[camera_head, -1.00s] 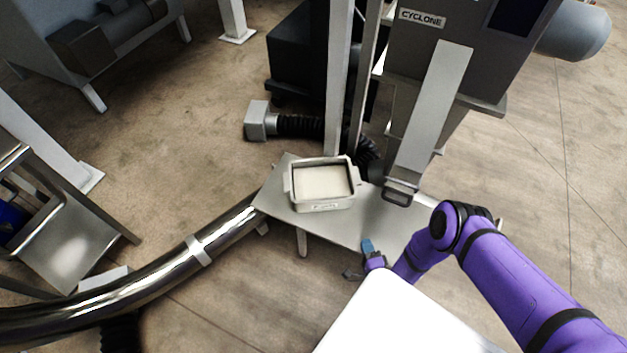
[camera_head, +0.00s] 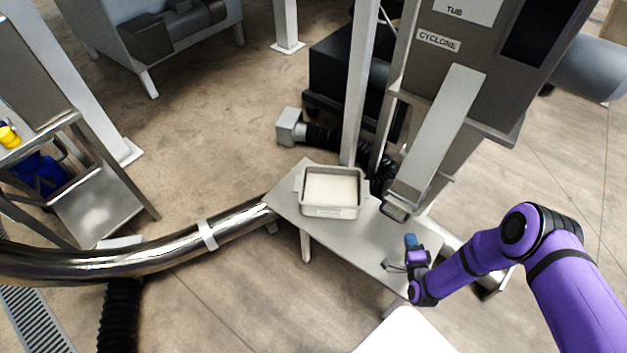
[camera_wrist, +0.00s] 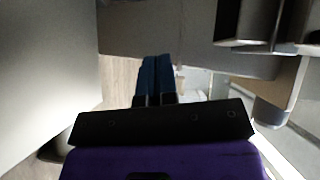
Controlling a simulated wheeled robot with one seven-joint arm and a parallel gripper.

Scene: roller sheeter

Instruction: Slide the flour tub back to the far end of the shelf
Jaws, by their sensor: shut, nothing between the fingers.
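The flour tub (camera_head: 331,212) is a pale grey open box with cream-coloured flour (camera_head: 330,188) inside. It stands upright on the grey metal shelf (camera_head: 345,238), toward the shelf's left part in the head view, beside the white upright post. My gripper (camera_head: 411,242) has blue fingers and is near the right end of the shelf, to the right of the tub and apart from it. In the wrist view the two blue fingers (camera_wrist: 155,78) are together with nothing between them. I cannot tell in the head view whether they touch the shelf.
The cyclone machine (camera_head: 470,70) stands behind the shelf, its sloping chute (camera_head: 440,125) ending above the shelf between tub and gripper. A white post (camera_head: 361,80) rises behind the tub. A shiny pipe (camera_head: 150,258) runs to the shelf's left end. Bare shelf lies between tub and gripper.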

